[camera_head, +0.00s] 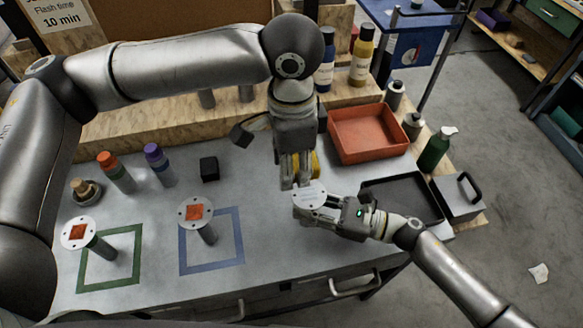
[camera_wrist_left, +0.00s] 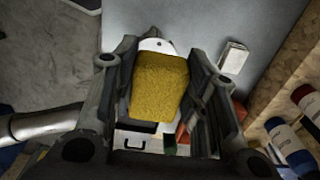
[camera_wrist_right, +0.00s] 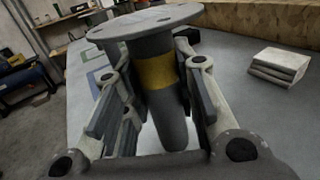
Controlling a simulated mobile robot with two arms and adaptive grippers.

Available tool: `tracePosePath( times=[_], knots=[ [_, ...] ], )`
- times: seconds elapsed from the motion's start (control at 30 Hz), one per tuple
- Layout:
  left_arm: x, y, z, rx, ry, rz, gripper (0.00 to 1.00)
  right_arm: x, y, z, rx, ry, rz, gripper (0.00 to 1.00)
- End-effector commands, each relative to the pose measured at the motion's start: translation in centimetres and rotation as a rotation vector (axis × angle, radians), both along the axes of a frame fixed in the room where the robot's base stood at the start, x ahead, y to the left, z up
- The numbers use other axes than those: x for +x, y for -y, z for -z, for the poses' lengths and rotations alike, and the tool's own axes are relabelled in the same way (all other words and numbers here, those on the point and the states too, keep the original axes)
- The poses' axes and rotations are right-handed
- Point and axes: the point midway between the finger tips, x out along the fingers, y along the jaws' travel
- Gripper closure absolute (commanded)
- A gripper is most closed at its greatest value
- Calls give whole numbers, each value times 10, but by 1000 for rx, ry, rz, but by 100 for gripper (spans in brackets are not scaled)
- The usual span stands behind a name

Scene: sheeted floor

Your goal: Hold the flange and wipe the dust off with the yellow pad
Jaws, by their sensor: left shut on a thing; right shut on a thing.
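The yellow pad (camera_wrist_left: 158,85) is clamped between the fingers of my left gripper (camera_wrist_left: 160,100). In the head view this gripper (camera_head: 298,178) points down just behind the flange, with a bit of yellow showing. The flange (camera_head: 308,191) has a pale round disc on top. My right gripper (camera_head: 325,214) is shut on its stem from the right. In the right wrist view the flange (camera_wrist_right: 155,45) is upright, with a yellow band on its grey stem between the fingers. The disc edge shows beyond the pad in the left wrist view. I cannot tell whether pad and disc touch.
Two other flanges with orange-red patches stand at the green square (camera_head: 110,258) and blue square (camera_head: 212,240). An orange tray (camera_head: 368,135), a black tray (camera_head: 402,193) and bottles stand to the right. A black block (camera_head: 209,168) and capped bottles are to the left.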

Motion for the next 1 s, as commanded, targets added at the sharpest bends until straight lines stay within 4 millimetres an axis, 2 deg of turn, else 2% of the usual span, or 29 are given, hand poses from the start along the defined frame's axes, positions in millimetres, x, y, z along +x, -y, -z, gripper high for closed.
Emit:
tracePosePath(
  times=[0.47,0.5,0.67,1.0],
  knots=[
    [0,0,-1,0,0,0,82,0,0,0,0,-1,0,100],
    [0,0,-1,0,0,0,82,0,0,-1,1,0,-1,71],
    [0,0,-1,0,0,0,82,0,0,0,1,0,-1,50],
    [0,0,-1,0,0,0,82,0,1,1,-1,-1,0,48]
  ],
)
